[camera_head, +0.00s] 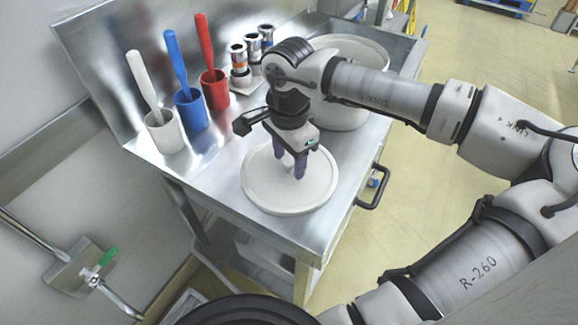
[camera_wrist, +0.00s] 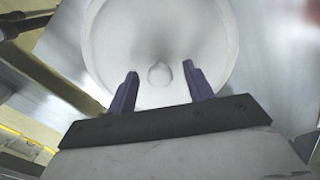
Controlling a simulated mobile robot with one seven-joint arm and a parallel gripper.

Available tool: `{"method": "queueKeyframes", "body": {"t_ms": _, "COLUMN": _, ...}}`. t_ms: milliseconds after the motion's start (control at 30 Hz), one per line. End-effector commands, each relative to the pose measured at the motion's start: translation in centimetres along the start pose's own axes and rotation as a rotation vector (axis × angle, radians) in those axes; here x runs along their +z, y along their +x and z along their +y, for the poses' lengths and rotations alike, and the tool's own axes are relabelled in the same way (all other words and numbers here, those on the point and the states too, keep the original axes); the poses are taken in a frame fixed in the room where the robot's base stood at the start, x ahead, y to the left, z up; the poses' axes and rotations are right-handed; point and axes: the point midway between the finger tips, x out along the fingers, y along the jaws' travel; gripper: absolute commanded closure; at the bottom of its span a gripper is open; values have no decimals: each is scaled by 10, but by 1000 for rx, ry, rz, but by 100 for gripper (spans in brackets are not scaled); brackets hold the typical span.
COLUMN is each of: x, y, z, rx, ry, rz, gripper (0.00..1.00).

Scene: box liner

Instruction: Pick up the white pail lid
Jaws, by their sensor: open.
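The white pail lid (camera_head: 262,190) is a round disc lying flat on the steel table near its front edge. In the wrist view the lid (camera_wrist: 160,30) fills the upper middle, with a small round knob (camera_wrist: 160,74) at its centre. My gripper (camera_head: 291,170) points down over the lid. Its two purple fingers are apart, and in the wrist view the gripper (camera_wrist: 157,84) has the knob between and a little beyond the fingertips. Nothing is held. I cannot tell the exact height of the fingertips above the lid.
A white pail (camera_head: 345,115) stands behind my gripper, partly hidden by my arm. White (camera_head: 164,133), blue (camera_head: 191,111) and red (camera_head: 215,90) cups with handled tools stand along the back left. Metal fittings (camera_head: 239,65) stand beside them. The steel table (camera_head: 225,150) is bare left of the lid.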

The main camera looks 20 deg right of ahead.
Motion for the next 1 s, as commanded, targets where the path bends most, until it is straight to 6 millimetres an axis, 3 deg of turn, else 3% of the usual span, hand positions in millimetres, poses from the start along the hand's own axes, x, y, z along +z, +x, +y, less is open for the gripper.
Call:
{"method": "queueKeyframes", "body": {"t_ms": 133, "x": 0, "y": 0, "z": 0, "rx": 0, "ry": 0, "rz": 0, "gripper": 48}}
{"method": "queueKeyframes", "body": {"t_ms": 500, "x": 0, "y": 0, "z": 0, "rx": 0, "ry": 0, "rz": 0, "gripper": 96}}
{"method": "queueKeyframes", "body": {"t_ms": 567, "x": 0, "y": 0, "z": 0, "rx": 0, "ry": 0, "rz": 0, "gripper": 100}}
{"method": "queueKeyframes", "body": {"t_ms": 833, "x": 0, "y": -6, "z": 0, "rx": 0, "ry": 0, "rz": 0, "gripper": 100}}
{"method": "queueKeyframes", "body": {"t_ms": 1000, "x": 0, "y": -25, "z": 0, "rx": -1, "ry": 0, "rz": 2, "gripper": 100}}
